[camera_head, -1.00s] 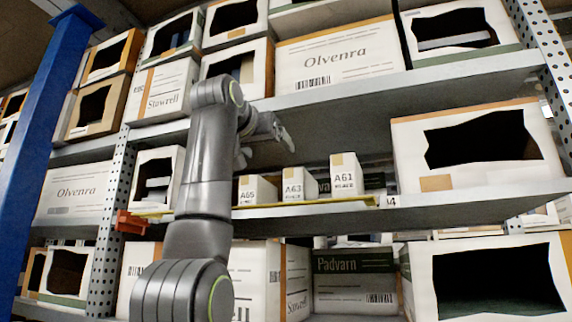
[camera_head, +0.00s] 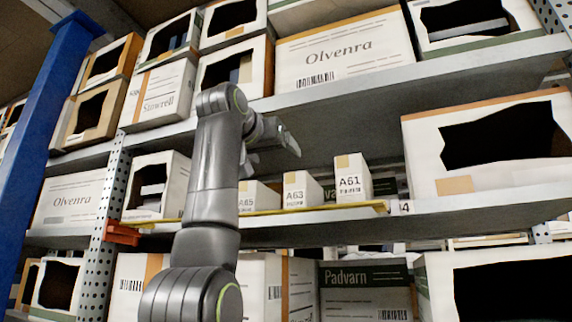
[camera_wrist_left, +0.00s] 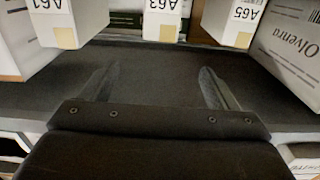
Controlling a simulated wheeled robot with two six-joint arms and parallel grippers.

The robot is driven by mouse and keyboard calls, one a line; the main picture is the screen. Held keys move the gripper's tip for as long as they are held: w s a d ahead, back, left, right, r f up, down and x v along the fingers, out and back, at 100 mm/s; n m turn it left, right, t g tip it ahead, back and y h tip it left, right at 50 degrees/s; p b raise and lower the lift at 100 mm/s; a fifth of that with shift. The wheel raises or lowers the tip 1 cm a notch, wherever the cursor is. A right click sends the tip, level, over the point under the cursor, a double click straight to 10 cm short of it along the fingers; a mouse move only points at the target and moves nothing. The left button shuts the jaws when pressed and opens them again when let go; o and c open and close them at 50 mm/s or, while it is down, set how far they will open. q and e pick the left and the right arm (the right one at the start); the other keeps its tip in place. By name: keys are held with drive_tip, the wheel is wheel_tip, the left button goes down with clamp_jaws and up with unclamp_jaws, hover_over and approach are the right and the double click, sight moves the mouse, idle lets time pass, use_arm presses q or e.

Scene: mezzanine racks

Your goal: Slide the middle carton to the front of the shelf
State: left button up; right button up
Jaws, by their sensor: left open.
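Three small white cartons stand in a row on the middle shelf (camera_head: 450,205): A65 (camera_head: 262,197), the middle carton A63 (camera_head: 302,190) and A61 (camera_head: 352,180). The left wrist view shows them upside down at its top, with A63 (camera_wrist_left: 162,20) between A61 (camera_wrist_left: 60,18) and A65 (camera_wrist_left: 235,20). My left gripper (camera_head: 272,153) is open and empty, above and in front of the row. In the left wrist view its two fingers (camera_wrist_left: 156,80) are spread, pointing toward A63 and apart from it. My arm covers part of A65. My right gripper is out of view.
A yellow strip (camera_head: 325,208) runs along the shelf edge below the cartons. A large open box (camera_head: 425,150) stands at right, and an Olvenra box (camera_wrist_left: 300,55) stands beside A65. The upper shelf (camera_head: 400,88) lies above. A blue post (camera_head: 45,150) rises at left.

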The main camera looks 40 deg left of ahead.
sight(295, 173)
use_arm(q)
drive_tip(key=p+x, duration=0.4)
drive_tip(key=x, duration=0.3)
drive_tip(key=p+x, duration=0.4)
drive_tip(key=x, duration=0.3)
drive_tip(key=shift+w+r+p, duration=0.25)
drive_tip(key=shift+p, duration=0.05)
drive_tip(key=shift+p+x, duration=0.5)
drive_tip(key=shift+x, duration=0.3)
drive_tip(key=shift+f, duration=0.2)
drive_tip(key=c, duration=1.3)
